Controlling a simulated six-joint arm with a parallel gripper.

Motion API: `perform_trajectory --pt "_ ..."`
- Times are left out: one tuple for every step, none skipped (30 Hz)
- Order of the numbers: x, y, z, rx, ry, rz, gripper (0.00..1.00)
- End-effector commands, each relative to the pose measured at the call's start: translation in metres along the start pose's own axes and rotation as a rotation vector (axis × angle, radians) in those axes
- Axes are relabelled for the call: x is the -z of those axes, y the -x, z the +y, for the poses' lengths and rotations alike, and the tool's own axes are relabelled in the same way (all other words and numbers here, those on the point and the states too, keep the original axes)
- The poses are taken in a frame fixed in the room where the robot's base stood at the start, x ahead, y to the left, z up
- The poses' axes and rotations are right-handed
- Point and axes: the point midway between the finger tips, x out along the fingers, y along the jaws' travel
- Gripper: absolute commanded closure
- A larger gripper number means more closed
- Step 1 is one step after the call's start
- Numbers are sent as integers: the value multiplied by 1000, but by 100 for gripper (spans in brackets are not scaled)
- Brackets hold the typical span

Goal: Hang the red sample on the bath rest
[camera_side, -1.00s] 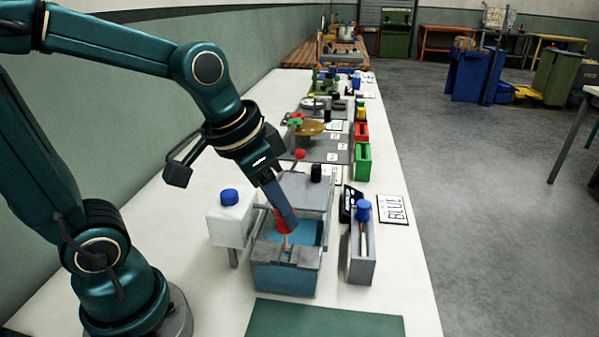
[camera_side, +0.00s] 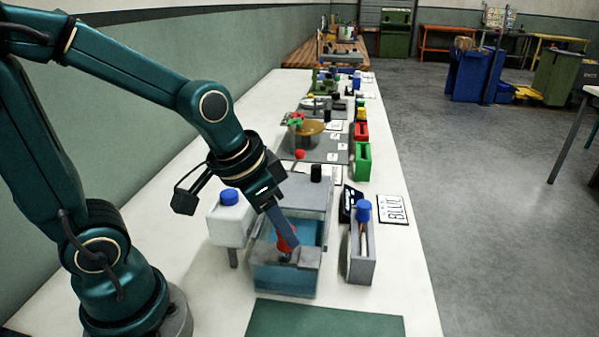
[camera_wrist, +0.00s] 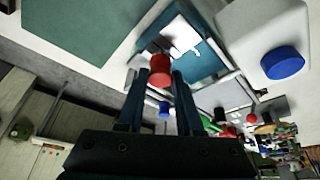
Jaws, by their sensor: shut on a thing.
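The red sample (camera_side: 285,241) is between the fingers of my gripper (camera_side: 292,247), low over the front part of the bath (camera_side: 283,281). In the wrist view the round red end of the sample (camera_wrist: 160,72) shows between the two dark fingers of my gripper (camera_wrist: 158,88), which are shut on it. The bath is an open blue-green tank. The grey bath rest (camera_side: 307,257) lies across its front rim, right by the fingertips. The sample's lower end is hidden, so I cannot tell whether it touches the rest.
A white bottle with a blue cap (camera_side: 230,215) stands left of the bath. A green mat (camera_side: 325,320) lies in front.

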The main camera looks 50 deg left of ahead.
Motion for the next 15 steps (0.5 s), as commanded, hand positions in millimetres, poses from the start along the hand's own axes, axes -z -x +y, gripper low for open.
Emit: perform_trajectory --pt "-1 -2 0 0 0 -1 100" --pt "-1 -3 0 0 0 -1 100" --pt "-2 -4 0 0 0 -1 100" --pt "-2 -6 0 0 0 -1 100" --pt "-3 -6 0 0 0 -1 100" --pt "-4 -8 0 0 0 -2 100" --pt "-4 -9 0 1 0 -2 100" --pt "-5 -10 0 1 0 -1 100" --pt "-5 -11 0 1 0 -1 100" --pt "-5 -12 0 1 -1 -1 100" --pt "-6 -12 0 1 -1 -1 100" --pt "-5 -12 0 1 -1 0 53" --pt "-5 -12 0 1 -1 0 42" --pt "-5 -12 0 1 0 0 30" --pt "-5 -12 0 1 0 0 30"
